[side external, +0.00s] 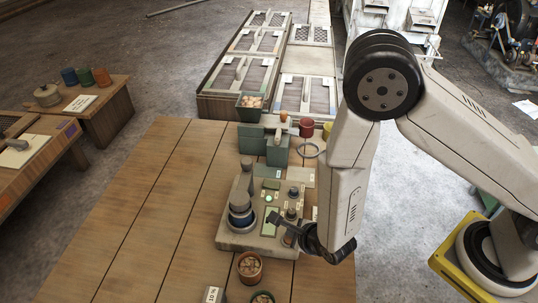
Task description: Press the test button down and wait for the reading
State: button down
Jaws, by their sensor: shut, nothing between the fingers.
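A beige test device (232,243) sits on the wooden table. It carries a dark stepped cylinder with a blue band (240,212) on its left, a small glowing green spot (268,198), a pale green panel (270,222) and several small dark knobs (292,212) on its right. I cannot tell which of these is the test button. My gripper (275,219) is shut and empty, coming in from the right with its tips over the right part of the device. At this size I cannot tell whether the tips touch anything. No reading is legible.
A brown pot (249,268) with lumpy contents stands just in front of the device. Behind it are green boxes (279,150), a red cup (306,127) and a grey ring (309,149). The left of the table (140,215) is clear.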

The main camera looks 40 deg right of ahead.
jog(key=shift+r, duration=0.15)
jog(key=shift+r, duration=2.4)
jog(key=s+d+r+n+g, duration=0.2)
jog(key=d+r+n, duration=0.4)
jog(key=n, duration=0.7)
jog(key=s+d+r+n+g, duration=0.3)
jog(key=d+r+n, duration=0.4)
jog(key=d+n, duration=0.3)
jog(key=shift+s+r+n+g, duration=0.15)
jog(key=shift+n+g, duration=0.65)
jog(key=shift+n, duration=1.5)
dwell(0.3)
